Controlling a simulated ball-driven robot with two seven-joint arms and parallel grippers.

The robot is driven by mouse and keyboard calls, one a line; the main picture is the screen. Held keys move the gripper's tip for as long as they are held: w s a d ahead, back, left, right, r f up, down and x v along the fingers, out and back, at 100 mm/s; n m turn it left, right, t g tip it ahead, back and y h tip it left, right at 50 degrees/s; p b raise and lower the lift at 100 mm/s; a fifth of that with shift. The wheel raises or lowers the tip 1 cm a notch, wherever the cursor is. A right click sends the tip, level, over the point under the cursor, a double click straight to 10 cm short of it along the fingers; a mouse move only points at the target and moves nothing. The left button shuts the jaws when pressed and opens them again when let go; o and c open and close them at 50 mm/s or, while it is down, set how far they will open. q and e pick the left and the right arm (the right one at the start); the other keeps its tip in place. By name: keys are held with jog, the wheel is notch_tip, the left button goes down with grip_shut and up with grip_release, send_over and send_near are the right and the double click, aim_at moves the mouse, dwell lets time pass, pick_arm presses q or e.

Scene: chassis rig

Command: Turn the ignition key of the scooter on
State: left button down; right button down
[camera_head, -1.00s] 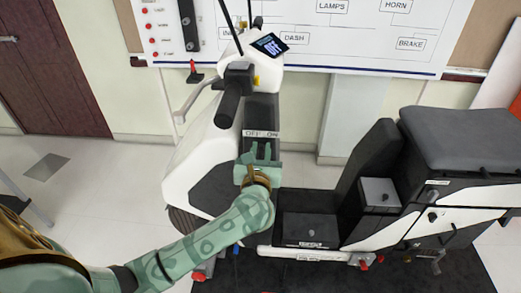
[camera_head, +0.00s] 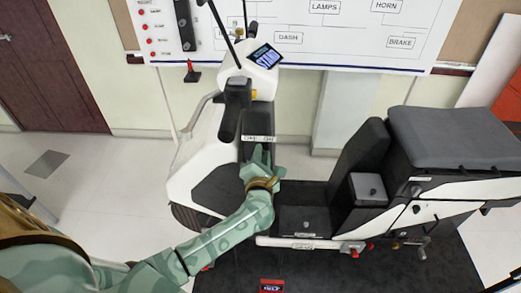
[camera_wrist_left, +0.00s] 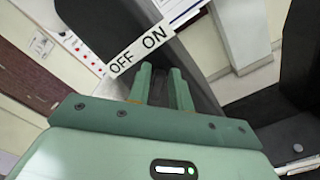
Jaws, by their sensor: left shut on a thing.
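The scooter (camera_head: 205,155) is white and black and stands in front of me, its handlebar end at the left. A white label strip (camera_head: 258,139) crosses its dark front panel; in the left wrist view the label (camera_wrist_left: 138,50) reads OFF and ON. My left gripper (camera_head: 259,156) is at that panel, just below the label. In the left wrist view its two green fingers (camera_wrist_left: 161,82) point at the panel and are shut on the ignition key, which they hide. I cannot see the key's angle. The dash display (camera_head: 265,57) is lit with blue text, seemingly STAND.
The black seat and rear box (camera_head: 455,137) fill the right side. A dark handlebar grip (camera_head: 229,120) rises close to the left of my gripper. A white wall board (camera_head: 330,40) stands behind. Pale floor (camera_head: 90,170) is free at the left.

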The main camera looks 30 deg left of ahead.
pick_arm(q)
jog(key=shift+d+f+m+p, duration=0.15)
jog(key=shift+m+p, duration=0.45)
jog(key=shift+m, duration=0.5)
jog(key=shift+f, duration=0.1)
jog(key=c, duration=1.4)
grip_release()
jog(key=shift+c, duration=0.2)
jog(key=shift+s, duration=0.1)
jog(key=v, duration=1.6)
